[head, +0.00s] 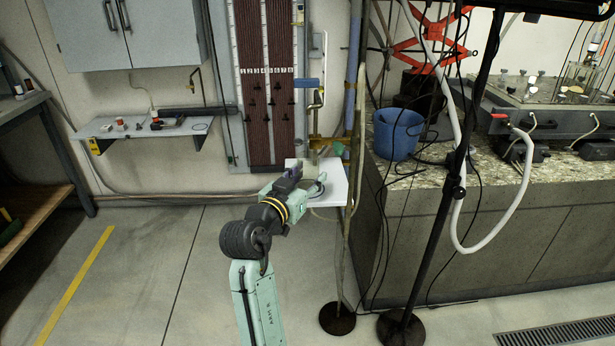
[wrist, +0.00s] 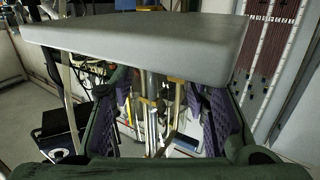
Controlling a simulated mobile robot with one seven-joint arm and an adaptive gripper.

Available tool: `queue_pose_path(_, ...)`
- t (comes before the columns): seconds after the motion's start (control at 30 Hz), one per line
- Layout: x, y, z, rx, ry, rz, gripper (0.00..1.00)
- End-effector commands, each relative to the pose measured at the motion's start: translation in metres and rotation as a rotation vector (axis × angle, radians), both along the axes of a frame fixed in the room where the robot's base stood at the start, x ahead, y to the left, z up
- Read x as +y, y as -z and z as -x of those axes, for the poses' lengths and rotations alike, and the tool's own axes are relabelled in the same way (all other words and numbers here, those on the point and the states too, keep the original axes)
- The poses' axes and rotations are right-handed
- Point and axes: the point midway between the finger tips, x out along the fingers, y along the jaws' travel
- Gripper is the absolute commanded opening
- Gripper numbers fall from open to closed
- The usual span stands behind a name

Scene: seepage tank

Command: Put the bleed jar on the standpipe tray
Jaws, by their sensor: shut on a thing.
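The standpipe tray (head: 338,192) is a small white shelf in the head view, in front of the wall's tube panel and left of the bench. My gripper (head: 306,182) is at the tray's left and near side, overlapping it in the picture. In the wrist view its green fingers with purple pads (wrist: 160,112) stand apart, shut on the bleed jar. The jar's outline is hard to make out between the pads. A pale slab (wrist: 140,42) fills the top of the wrist view; I cannot tell if it is the tray. The gap between jar and tray is not clear.
A dark stand (head: 430,240) with cables is farther right. A blue bucket (head: 398,134) sits on the bench. A wall shelf (head: 150,129) is at the left.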

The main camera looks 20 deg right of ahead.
Motion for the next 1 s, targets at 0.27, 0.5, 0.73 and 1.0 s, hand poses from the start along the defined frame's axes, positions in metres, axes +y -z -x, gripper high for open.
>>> queue_pose_path(0.27, 0.000, 0.000, 0.000, 0.000, 0.000, 0.000, 0.59)
queue_pose_path(0.5, 0.000, 0.000, 0.000, 0.000, 0.000, 0.000, 0.62)
queue_pose_path(0.73, 0.004, -0.003, 0.003, -0.001, -0.002, 0.001, 0.62)
queue_pose_path(1.0, 0.045, -0.004, 0.041, -0.002, -0.005, 0.001, 0.62)
